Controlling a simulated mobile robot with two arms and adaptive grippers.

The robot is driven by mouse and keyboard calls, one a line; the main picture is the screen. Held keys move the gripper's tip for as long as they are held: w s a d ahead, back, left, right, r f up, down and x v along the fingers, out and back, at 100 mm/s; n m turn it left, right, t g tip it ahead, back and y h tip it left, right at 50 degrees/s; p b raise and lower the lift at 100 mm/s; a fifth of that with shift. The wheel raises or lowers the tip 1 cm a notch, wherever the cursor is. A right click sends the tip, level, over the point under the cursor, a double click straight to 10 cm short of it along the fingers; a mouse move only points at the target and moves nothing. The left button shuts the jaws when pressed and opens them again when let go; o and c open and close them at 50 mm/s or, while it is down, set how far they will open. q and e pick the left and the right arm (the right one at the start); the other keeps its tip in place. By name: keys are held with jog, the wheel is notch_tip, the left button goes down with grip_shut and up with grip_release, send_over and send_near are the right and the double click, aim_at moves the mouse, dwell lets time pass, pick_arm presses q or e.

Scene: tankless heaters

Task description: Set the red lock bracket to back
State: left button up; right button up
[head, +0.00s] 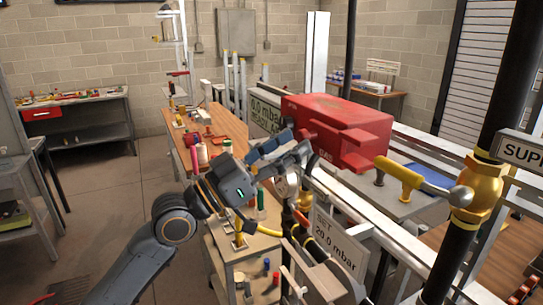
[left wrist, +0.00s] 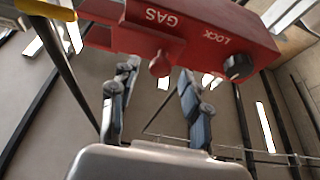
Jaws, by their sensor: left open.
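The red lock bracket (head: 345,122) is a large red block mounted on the rail at the middle right of the head view. In the left wrist view the red block (left wrist: 215,28) crosses the top, marked GAS and LOCK, with a small red knob (left wrist: 160,64) and a black knob (left wrist: 238,67) on its face. My left gripper (head: 290,150) is just left of the block in the head view. Its fingers (left wrist: 158,80) are spread, with the red knob showing between them and nothing held. I cannot tell whether a finger touches the block. My right gripper is not in view.
A yellow-handled valve (head: 400,178) and a black pipe with a brass fitting (head: 478,185) stand to the right of the block. A "SET 20.0 mbar" sign (head: 338,240) and a gauge (head: 285,187) are below. A cluttered wooden bench (head: 235,127) lies behind my left arm. Floor is open at left.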

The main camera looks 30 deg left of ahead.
pick_arm(q)
jog(key=shift+v, duration=2.75)
jog(key=shift+f, duration=0.1)
